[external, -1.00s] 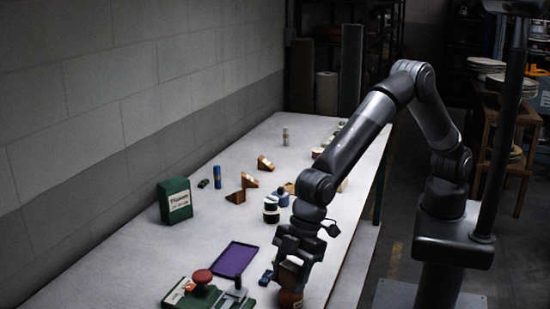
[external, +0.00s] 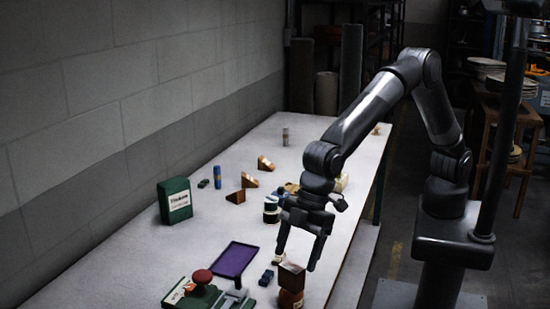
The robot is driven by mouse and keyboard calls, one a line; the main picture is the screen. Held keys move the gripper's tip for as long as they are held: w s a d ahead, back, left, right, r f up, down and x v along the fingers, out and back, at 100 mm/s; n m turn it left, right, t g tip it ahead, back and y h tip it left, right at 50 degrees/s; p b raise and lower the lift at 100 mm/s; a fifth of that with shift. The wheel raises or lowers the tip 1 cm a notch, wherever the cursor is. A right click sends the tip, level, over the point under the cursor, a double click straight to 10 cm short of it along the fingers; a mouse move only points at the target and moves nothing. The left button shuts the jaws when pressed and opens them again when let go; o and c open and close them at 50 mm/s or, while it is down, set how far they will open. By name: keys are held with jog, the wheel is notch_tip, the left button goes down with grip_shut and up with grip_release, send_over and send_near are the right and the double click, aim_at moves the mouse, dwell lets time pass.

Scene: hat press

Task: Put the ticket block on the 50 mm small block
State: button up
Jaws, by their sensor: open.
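A brown block (external: 291,276) rests on top of a round orange-brown piece (external: 290,299) near the front of the table. I cannot tell for sure which blocks are the ticket block and the 50 mm small block, as no marking is readable. My gripper (external: 297,261) points down with its fingers apart, just behind and above the brown block, with nothing visibly held. A small pale piece (external: 278,259) shows beside its left fingertip; whether they touch is unclear.
A small blue piece (external: 266,278) and a purple tray (external: 234,260) lie left of the stack. A green press with a red knob (external: 202,277) stands at the front left. A green box (external: 175,200) and wooden wedges (external: 249,180) stand farther back. The table's right edge is close.

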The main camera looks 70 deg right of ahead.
jog(key=v, duration=0.6)
jog(key=shift+d, duration=0.1)
jog(key=w+d+r+m+t, duration=0.15)
jog(key=d+r, duration=0.25)
jog(key=d, duration=0.7)
jog(key=w+d+r+m+h, duration=0.1)
jog(key=w+d+r+m, duration=0.2)
jog(key=d, duration=0.8)
jog(key=w+d+r+m+t, duration=0.1)
jog(key=w+d+r+m, duration=0.2)
jog(key=d, duration=0.8)
jog(key=s+d+m+h, duration=0.1)
jog(key=s+d+m, duration=0.1)
jog(key=s+d, duration=0.3)
jog(key=s+d+f+m+t+h, duration=0.1)
jog(key=s+d, duration=0.5)
jog(key=d, duration=0.6)
jog(key=s+d+f+m+h, duration=0.1)
jog(key=s+d+m, duration=0.2)
jog(key=d, duration=0.6)
jog(key=s, duration=0.2)
jog(key=shift+s+d, duration=0.35)
jog(key=shift+d, duration=0.05)
jog(key=shift+t, duration=0.25)
